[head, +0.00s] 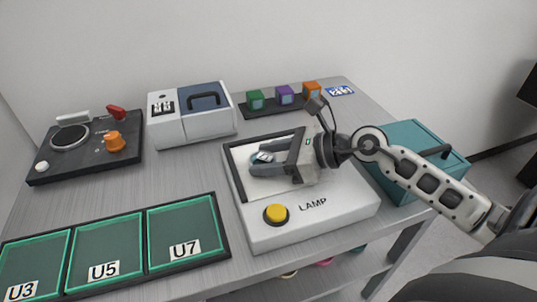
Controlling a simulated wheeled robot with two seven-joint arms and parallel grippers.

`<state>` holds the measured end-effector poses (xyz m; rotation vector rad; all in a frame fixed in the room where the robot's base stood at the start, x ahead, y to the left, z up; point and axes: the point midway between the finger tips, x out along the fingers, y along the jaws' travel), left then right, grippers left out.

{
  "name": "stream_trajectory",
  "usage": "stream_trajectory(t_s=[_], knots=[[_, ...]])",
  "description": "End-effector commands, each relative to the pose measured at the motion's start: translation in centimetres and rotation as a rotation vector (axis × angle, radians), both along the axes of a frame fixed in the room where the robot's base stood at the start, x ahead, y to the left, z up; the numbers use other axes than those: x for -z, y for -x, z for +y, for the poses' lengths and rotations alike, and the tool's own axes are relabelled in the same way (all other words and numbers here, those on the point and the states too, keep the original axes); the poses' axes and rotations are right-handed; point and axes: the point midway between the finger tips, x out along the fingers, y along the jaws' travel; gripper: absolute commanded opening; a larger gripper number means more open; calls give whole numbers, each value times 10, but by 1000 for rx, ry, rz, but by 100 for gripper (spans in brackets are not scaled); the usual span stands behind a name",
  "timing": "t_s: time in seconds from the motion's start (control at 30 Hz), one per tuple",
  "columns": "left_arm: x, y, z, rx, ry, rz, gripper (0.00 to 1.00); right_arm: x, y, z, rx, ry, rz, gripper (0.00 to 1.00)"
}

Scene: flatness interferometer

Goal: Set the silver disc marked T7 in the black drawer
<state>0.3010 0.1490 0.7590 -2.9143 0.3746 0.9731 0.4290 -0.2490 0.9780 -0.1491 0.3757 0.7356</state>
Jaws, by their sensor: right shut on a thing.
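My right gripper (262,161) reaches in from the right over the white lamp box (345,207). Its jaws are shut on a small round disc (263,155) with a pale, silvery look, above the light panel in the top of the box. The fingers cover part of the disc, and I cannot read any mark on it. I cannot tell whether the disc touches the panel. I do not make out a black drawer in this view. My left gripper is not in view.
A yellow button (276,214) is on the lamp box. Green-lined trays (172,237) labelled U3, U5, U7 lie front left. A dark control panel (95,160), a white case (190,125) and a rack of coloured blocks (272,107) stand behind. A teal box (408,135) stands right.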

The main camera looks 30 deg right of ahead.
Motion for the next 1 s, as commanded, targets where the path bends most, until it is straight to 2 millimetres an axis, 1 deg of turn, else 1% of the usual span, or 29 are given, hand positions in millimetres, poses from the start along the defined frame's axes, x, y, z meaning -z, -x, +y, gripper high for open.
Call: stream_trajectory(t_s=[0.17,0.27,0.3,0.37,0.6,0.73,0.87,1.0], knots=[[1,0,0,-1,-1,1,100,0,0,0,1,0,-1,22],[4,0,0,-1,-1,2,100,3,0,0,1,0,-1,22],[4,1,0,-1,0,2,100,3,0,0,0,0,0,55],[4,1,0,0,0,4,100,2,0,0,0,0,0,71],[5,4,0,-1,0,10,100,2,0,0,0,0,0,71],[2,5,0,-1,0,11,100,-2,1,-1,1,1,0,71],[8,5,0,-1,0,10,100,-3,11,-11,2,3,3,71],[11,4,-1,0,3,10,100,-12,27,-26,3,2,4,71]])
